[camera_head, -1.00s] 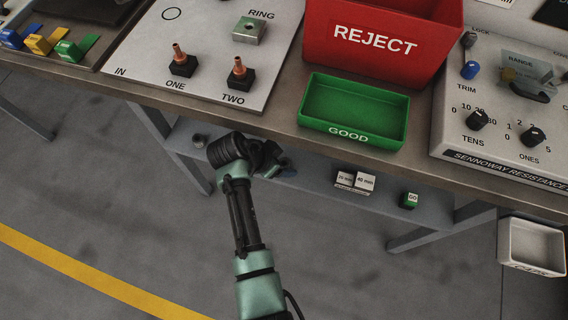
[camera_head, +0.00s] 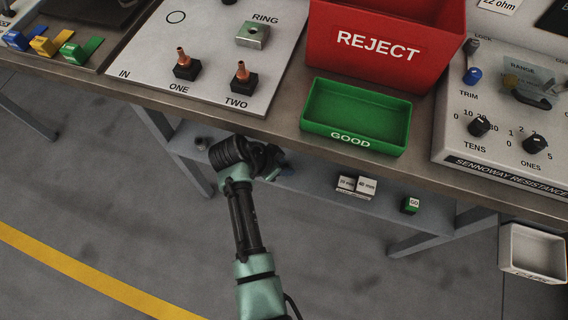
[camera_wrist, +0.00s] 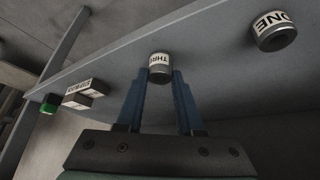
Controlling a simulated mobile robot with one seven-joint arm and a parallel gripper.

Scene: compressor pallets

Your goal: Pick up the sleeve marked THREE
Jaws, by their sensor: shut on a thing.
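The sleeve marked THREE (camera_wrist: 159,74) is a short grey cylinder with a white label band. It shows in the wrist view between the tips of my gripper's blue fingers (camera_wrist: 160,80), which are shut on it. I cannot tell whether it touches the grey lower shelf (camera_wrist: 215,62) or is just clear of it. In the head view my gripper (camera_head: 284,168) reaches under the bench at shelf height, mostly hidden by my wrist, and the sleeve is hidden there.
Above, the bench edge (camera_head: 270,131) overhangs my gripper. The bench carries a green GOOD tray (camera_head: 354,140), a red REJECT bin (camera_head: 380,75) and a resistance box (camera_head: 500,150).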

